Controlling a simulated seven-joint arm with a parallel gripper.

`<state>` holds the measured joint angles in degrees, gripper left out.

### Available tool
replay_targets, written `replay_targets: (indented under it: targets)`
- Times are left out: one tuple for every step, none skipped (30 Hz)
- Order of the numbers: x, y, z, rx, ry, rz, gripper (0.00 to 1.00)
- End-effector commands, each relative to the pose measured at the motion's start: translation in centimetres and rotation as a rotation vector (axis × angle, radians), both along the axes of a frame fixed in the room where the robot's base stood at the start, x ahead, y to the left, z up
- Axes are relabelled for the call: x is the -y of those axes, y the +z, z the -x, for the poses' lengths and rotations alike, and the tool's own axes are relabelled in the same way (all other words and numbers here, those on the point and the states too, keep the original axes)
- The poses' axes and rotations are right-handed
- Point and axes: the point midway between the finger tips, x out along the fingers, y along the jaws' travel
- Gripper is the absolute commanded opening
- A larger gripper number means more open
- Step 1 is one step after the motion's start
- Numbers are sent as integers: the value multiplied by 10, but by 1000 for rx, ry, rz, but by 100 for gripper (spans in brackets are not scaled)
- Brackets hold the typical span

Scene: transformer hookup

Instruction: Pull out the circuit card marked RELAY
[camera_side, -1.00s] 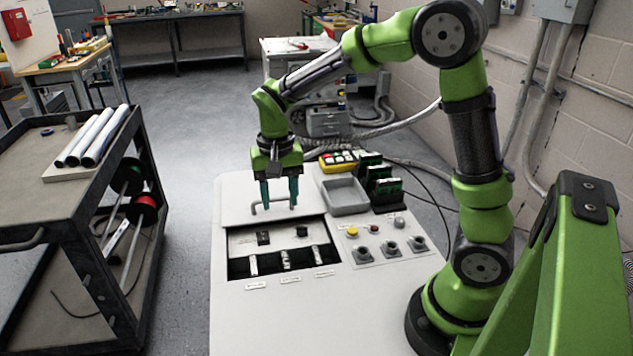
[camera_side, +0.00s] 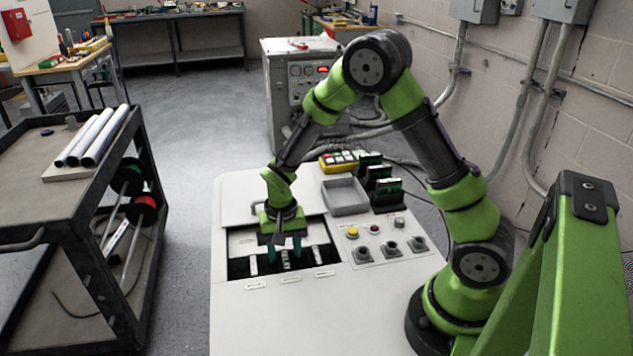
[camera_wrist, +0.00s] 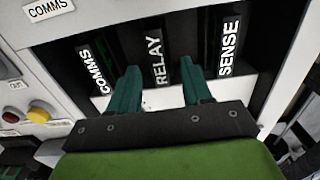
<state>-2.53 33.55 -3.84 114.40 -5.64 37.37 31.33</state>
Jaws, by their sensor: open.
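The RELAY card (camera_wrist: 157,60) is the middle of three cards in the panel opening, its white lettering facing the wrist camera. It also shows in the side view (camera_side: 285,258). The COMMS card (camera_wrist: 98,70) is on its left and the SENSE card (camera_wrist: 229,48) on its right in the wrist view. My gripper (camera_wrist: 159,70) is open, its two green fingers either side of the RELAY card's edge. In the side view my gripper (camera_side: 284,255) points down into the opening. I cannot tell how deep the fingertips reach or whether they touch the card.
A grey tray (camera_side: 345,196) and a black rack holding green cards (camera_side: 384,187) stand behind the opening to the right. Buttons and knobs (camera_side: 390,248) lie right of the opening. A cart (camera_side: 60,215) stands left. The white front top is clear.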

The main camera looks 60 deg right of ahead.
Motion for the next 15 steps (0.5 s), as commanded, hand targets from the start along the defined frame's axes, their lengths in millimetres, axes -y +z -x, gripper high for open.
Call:
replay_targets:
  targets:
    - [0,-5,0,-2,0,-1,49]
    - [0,-7,0,-2,0,-1,49]
    - [0,-9,0,0,0,0,49]
    - [0,-11,0,0,0,0,49]
    - [0,-12,0,1,-1,-1,49]
    - [0,-13,0,1,-1,-1,49]
    - [0,-13,0,1,-1,-1,49]
    - [0,-13,0,1,-1,-1,49]
    - [0,-13,0,1,-1,-1,49]
    - [0,-13,0,1,-1,-1,49]
    - [0,-13,0,1,-1,-1,49]
    - [0,-13,0,1,-1,-1,49]
    - [0,-13,0,1,-1,-1,49]
    - [0,-13,0,1,-1,-1,49]
    - [0,-13,0,1,-1,-1,43]
